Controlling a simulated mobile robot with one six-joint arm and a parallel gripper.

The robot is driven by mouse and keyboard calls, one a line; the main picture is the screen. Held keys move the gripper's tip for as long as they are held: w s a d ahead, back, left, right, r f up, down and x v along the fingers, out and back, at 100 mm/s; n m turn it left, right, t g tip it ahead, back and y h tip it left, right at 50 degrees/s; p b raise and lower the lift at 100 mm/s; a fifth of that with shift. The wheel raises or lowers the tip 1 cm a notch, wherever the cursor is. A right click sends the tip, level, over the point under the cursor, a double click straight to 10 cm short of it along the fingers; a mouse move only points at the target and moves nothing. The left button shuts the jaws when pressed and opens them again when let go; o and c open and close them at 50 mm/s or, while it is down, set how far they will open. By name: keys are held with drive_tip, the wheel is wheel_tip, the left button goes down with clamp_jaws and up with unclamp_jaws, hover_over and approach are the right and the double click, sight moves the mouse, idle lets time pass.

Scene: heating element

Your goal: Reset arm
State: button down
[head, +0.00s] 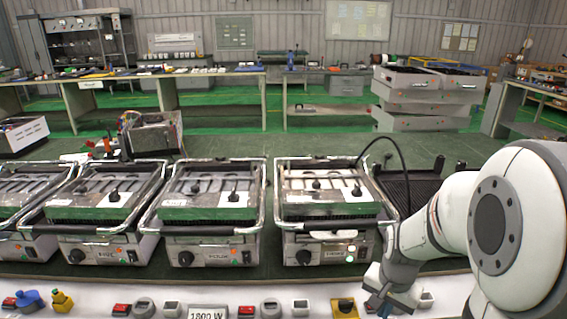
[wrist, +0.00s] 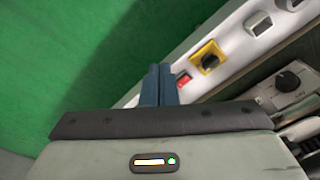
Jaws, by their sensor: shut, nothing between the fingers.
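My gripper (head: 383,308) is at the lower right of the head view, low at the front edge of the bench, over the strip of switches. In the wrist view its two blue fingers (wrist: 160,85) are pressed together with nothing between them. They point toward the white switch strip (wrist: 225,45), close to a red switch (wrist: 184,79) and a yellow switch with a black knob (wrist: 209,57). I cannot tell whether the fingertips touch the strip. My white arm comes in from the right and hides part of the bench.
Several contact grills (head: 325,205) stand in a row on the green bench. The switch strip (head: 240,290) runs along its front edge, with an "1800 W" label (head: 207,313). A stack of grey machines (head: 425,100) stands behind. Open green floor (wrist: 60,60) shows in the wrist view.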

drive_tip(key=s+a+r+n+t+p, duration=0.1)
drive_tip(key=s+a+r+n+p, duration=0.2)
drive_tip(key=r, duration=0.6)
drive_tip(key=s+a+r+n+p, duration=0.4)
drive_tip(key=s+r, duration=0.3)
drive_tip(key=r, duration=0.2)
drive_tip(key=shift+a+r+n+t, duration=0.15)
drive_tip(key=shift+a+n+t, duration=0.05)
drive_tip(key=shift+n+t, duration=0.2)
